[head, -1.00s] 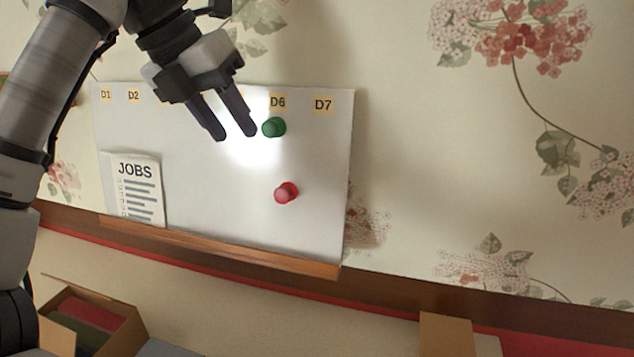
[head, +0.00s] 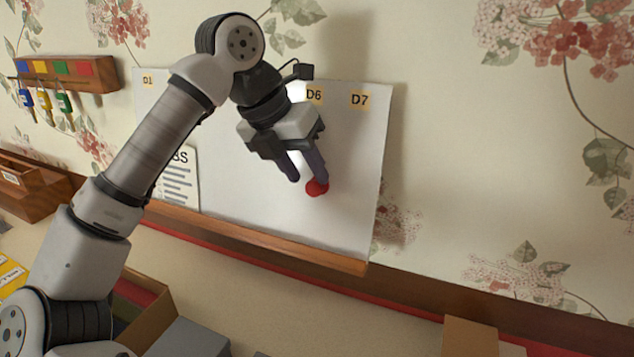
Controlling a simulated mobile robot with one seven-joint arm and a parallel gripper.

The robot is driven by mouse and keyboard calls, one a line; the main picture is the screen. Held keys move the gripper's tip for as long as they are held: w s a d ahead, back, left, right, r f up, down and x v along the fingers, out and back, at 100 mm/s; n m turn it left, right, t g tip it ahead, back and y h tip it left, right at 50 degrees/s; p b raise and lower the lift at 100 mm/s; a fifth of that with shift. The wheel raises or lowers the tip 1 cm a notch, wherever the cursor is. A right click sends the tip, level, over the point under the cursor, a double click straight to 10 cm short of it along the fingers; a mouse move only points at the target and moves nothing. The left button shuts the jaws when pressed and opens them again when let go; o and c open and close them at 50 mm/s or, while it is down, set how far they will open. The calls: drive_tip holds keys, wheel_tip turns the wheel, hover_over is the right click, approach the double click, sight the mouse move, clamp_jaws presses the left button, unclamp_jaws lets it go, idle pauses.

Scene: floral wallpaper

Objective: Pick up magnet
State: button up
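A red magnet (head: 317,189) is on the whiteboard (head: 345,215), below the D6 label. It is partly covered by my gripper. My gripper (head: 305,180) is in front of the board with its two fingers pointing down and apart. The right fingertip overlaps the red magnet in the picture, and the left fingertip is to the left of it. I cannot tell whether the finger touches the magnet. The green magnet is not visible; my gripper covers the area under D6.
A JOBS sheet (head: 180,185) is on the board's left, partly behind my arm. A wooden ledge (head: 300,252) runs under the board. A key rack (head: 70,72) hangs at the left. Open boxes stand below left, and a cardboard box (head: 470,335) is at the lower right.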

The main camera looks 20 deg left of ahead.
sight(311, 181)
drive_tip(key=shift+x, duration=1.55)
drive_tip(key=shift+c, duration=0.3)
drive_tip(key=c, duration=0.6)
drive_tip(key=shift+r, duration=0.1)
drive_tip(key=shift+c, duration=0.2)
